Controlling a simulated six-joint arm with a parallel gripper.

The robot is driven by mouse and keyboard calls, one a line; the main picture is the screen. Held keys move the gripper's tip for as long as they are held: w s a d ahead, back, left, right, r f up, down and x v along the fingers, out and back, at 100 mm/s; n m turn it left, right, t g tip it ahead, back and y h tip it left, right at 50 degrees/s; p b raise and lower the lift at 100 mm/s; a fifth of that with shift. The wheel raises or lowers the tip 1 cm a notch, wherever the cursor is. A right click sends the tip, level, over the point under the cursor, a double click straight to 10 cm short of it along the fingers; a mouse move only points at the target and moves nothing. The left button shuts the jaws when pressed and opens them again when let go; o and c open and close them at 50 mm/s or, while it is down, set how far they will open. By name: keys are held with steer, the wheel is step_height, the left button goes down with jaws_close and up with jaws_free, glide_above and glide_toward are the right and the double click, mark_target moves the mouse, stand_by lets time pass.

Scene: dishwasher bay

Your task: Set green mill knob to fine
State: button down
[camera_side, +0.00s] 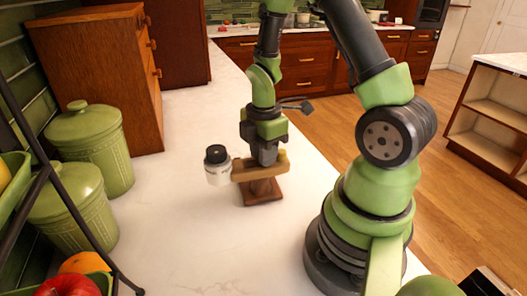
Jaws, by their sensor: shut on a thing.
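A small wooden stand (262,192) with a square base and a crossbar stands on the pale counter. At the crossbar's left end is a white-bodied jar or mill (218,175) with a black top, upright. A small yellow-green part shows at the crossbar's right end (284,160), partly behind my gripper. My gripper (266,160) points down over the middle of the crossbar, with its fingers closed on a part there. The fingers hide what they hold. I cannot make out a green knob or any fine or coarse marking.
Two green lidded canisters (98,150) stand at the left by a wooden cabinet (105,75). A dark rack with a red apple (68,286) and an orange (84,263) fills the lower left. The counter (185,240) in front of the stand is clear.

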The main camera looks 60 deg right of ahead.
steer(key=shift+m, duration=0.4)
steer(key=m, duration=0.4)
steer(key=shift+m, duration=0.3)
steer(key=m, duration=0.5)
steer(key=shift+m, duration=0.4)
steer(key=c, duration=0.9)
jaws_free()
steer(key=shift+c, duration=0.2)
steer(key=shift+r, duration=0.1)
step_height(320, 180, up, 10)
